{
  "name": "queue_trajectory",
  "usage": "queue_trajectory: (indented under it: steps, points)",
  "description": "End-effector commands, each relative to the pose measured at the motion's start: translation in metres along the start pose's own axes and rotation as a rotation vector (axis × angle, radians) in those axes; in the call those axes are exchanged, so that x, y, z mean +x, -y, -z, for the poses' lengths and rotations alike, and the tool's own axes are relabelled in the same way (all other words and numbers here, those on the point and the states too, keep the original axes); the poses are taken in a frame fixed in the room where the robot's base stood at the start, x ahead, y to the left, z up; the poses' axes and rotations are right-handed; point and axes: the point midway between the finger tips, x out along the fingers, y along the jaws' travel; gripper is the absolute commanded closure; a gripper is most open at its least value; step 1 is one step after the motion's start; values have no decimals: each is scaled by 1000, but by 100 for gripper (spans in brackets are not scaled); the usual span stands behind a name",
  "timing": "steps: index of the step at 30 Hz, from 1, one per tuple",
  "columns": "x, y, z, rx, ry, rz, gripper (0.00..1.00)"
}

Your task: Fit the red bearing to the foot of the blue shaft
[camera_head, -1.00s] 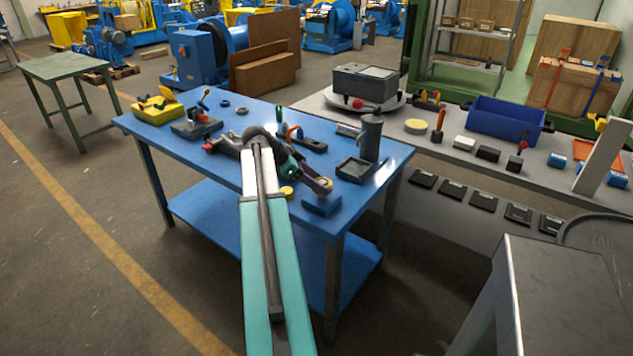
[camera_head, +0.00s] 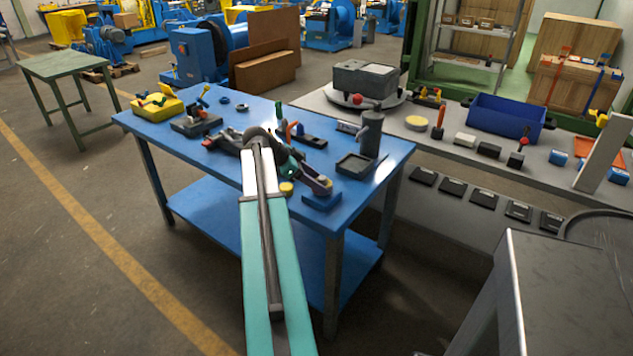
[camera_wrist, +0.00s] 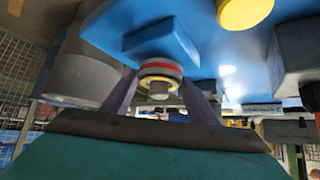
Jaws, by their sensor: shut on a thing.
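A ringed part with a red band, taken as the red bearing (camera_wrist: 160,68), sits between my fingertips in the wrist view, with pale and tan rings around a grey centre. My gripper (camera_wrist: 163,90) is shut on it. A blue block (camera_wrist: 155,38) lies just behind the bearing; I cannot tell whether they touch. In the head view my gripper (camera_head: 321,186) is over the front right of the blue table, at a small blue block (camera_head: 322,202). I cannot pick out the blue shaft or its foot with certainty.
The blue table (camera_head: 225,170) also bears a yellow disc (camera_head: 287,188), a grey cylinder (camera_head: 371,133), a dark tray (camera_head: 355,166) and a yellow box (camera_head: 157,104). A grey bench (camera_head: 450,152) with a blue bin (camera_head: 503,118) stands behind on the right.

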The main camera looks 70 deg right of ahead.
Motion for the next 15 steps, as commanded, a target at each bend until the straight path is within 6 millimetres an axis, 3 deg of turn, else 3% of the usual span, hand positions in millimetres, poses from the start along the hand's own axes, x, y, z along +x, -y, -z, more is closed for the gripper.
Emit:
queue_trajectory:
  steps: [15]
  points:
    - [6,0,-6,0,-1,0,79]
